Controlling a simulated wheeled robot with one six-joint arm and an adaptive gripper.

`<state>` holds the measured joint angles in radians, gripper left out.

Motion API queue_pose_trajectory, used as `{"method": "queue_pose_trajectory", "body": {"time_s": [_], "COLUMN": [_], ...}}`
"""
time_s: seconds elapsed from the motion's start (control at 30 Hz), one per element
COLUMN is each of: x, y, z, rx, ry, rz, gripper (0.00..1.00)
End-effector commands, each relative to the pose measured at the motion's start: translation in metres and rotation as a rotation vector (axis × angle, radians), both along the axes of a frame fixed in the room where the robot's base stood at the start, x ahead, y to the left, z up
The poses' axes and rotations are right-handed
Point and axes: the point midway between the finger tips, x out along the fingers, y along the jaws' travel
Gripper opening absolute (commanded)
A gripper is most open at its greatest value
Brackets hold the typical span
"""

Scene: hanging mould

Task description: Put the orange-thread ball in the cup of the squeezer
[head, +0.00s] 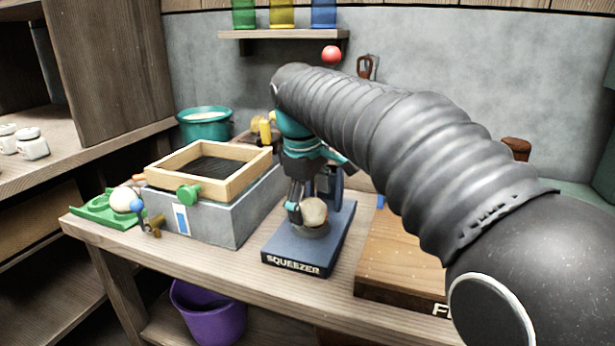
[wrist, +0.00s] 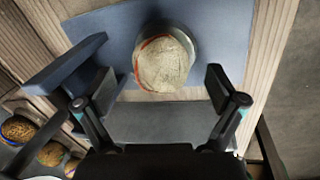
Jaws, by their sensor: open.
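The squeezer (head: 290,252) is a blue-grey press with a labelled base on the bench. A pale ball (head: 314,211) sits in its small grey cup (head: 318,232). In the wrist view the ball (wrist: 162,66) shows an orange thread along its upper left edge, and the cup rim (wrist: 192,50) shows around part of it. My gripper (head: 306,196) is open just above the cup. In the wrist view the fingers of my gripper (wrist: 162,82) stand apart on either side, below the ball's middle, with gaps between them and the ball.
A grey box with a wooden frame (head: 205,185) stands left of the squeezer. A green tray (head: 92,208) holding another pale ball is farther left. A wooden board (head: 400,262) lies to the right. Several balls (wrist: 18,130) show at the wrist view's lower left.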

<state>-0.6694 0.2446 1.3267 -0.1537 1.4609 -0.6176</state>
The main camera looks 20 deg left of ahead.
Motion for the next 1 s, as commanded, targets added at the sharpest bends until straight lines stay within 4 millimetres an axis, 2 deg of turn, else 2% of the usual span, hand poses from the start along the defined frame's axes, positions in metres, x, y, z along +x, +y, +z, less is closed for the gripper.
{"method": "queue_pose_trajectory", "body": {"time_s": [0.3, 0.5, 0.7, 1.0], "x": [-0.011, -0.016, -0.019, -0.020], "y": [0.004, 0.006, 0.006, 0.006], "z": [0.062, 0.091, 0.104, 0.106], "rx": [0.003, 0.001, 0.001, 0.001], "ry": [-0.004, -0.002, -0.001, -0.001], "rz": [0.001, 0.001, 0.001, 0.000], "gripper": [0.95, 0.95, 0.95, 0.95]}}
